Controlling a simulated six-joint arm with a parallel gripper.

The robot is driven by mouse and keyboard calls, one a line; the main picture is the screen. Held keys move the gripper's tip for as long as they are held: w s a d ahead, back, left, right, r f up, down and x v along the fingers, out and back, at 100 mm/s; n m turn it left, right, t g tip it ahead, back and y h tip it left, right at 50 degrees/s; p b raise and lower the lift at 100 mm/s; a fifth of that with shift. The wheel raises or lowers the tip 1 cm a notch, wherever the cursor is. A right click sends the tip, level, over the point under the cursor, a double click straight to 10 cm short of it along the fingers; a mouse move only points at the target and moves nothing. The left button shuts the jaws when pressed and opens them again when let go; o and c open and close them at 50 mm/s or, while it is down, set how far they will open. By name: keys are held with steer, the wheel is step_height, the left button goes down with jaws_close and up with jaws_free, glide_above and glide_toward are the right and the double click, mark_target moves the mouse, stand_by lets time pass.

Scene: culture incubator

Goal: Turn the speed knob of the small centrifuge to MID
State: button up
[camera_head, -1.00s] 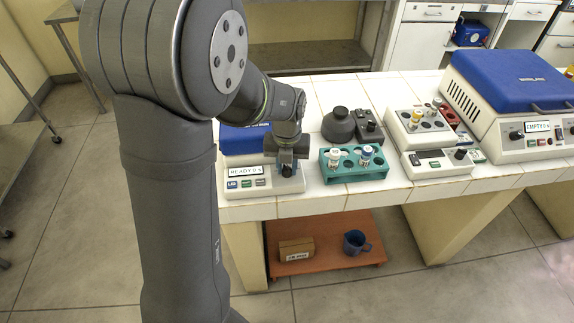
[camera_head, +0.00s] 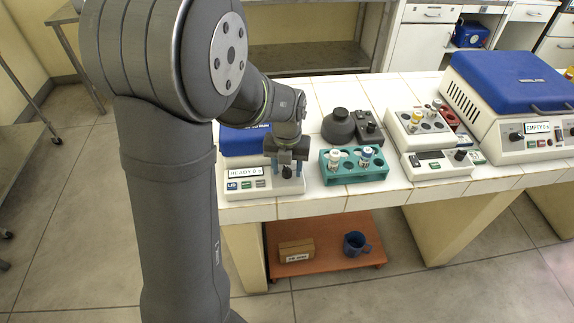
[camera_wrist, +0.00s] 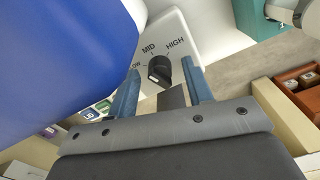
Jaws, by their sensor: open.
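The small centrifuge (camera_head: 237,188) stands at the bench's left end, with a blue lid (camera_head: 243,139) and a lit READY display. Its black speed knob (camera_wrist: 160,71) shows in the wrist view beside the labels MID (camera_wrist: 149,49), HIGH and a partly hidden LOW. A white mark is on the knob's lower-left part; I cannot tell for certain which label it points to. My gripper (camera_head: 286,171) is open over the knob. In the wrist view its two blue fingers stand on either side of the knob, with gaps visible; I cannot tell the exact height.
A teal rack (camera_head: 354,175) with capped tubes stands right of the small centrifuge. Behind it is a dark round device (camera_head: 338,127). Further right are a beige tube block (camera_head: 403,137), a small box with a display (camera_head: 437,172) and a large blue-lidded centrifuge (camera_head: 513,82).

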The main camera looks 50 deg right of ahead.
mark_target(287, 167)
steer(key=shift+r, duration=0.1)
step_height(287, 167, up, 17)
stand_by(0.4)
steer(key=shift+r, duration=0.1)
